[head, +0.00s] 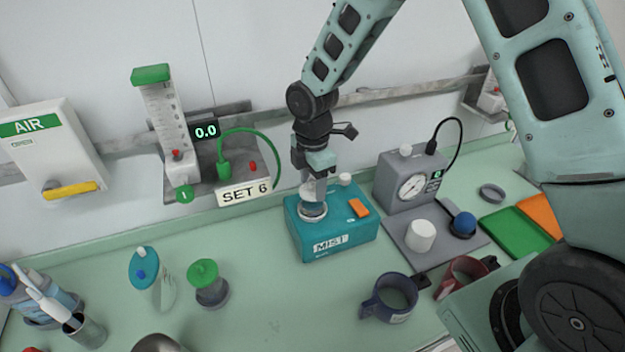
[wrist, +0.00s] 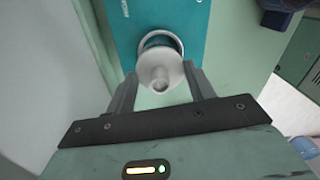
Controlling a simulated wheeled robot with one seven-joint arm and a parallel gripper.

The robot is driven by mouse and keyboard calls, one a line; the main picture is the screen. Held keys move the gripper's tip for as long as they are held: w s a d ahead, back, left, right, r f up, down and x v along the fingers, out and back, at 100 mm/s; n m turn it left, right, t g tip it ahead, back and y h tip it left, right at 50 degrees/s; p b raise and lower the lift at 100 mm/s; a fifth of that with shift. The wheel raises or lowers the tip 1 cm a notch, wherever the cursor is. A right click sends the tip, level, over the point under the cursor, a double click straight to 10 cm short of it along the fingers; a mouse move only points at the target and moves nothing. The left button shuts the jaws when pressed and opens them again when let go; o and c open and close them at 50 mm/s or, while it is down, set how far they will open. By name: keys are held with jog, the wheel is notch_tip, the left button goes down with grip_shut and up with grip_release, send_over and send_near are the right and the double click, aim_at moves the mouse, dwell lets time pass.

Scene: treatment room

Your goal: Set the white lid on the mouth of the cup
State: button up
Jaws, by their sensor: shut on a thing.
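My gripper (head: 314,180) points down over the left part of the teal MIST box (head: 345,238). In the wrist view, its fingers (wrist: 160,85) are shut on the white lid (wrist: 160,72), a pale round piece with a short stub facing the camera. Just beyond the lid is a pale round rim (wrist: 161,36) with teal inside, which looks like the cup's mouth. The same rim shows in the head view (head: 312,216) on top of the box. The lid overlaps the rim in the wrist view; I cannot tell whether they touch.
A grey gauge unit (head: 408,183) stands right of the box, with a white cylinder (head: 421,236) and blue ball (head: 464,223) on its base. A blue mug (head: 390,298) and red mug (head: 462,276) stand in front. A green-topped jar (head: 207,283) stands at left.

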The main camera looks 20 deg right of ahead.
aim_at(313, 180)
jog(key=shift+f, duration=0.1)
dwell(0.7)
jog(key=o, duration=1)
jog(key=shift+o, duration=0.2)
jog(key=shift+r+p, duration=3.05)
jog(key=shift+r, duration=0.5)
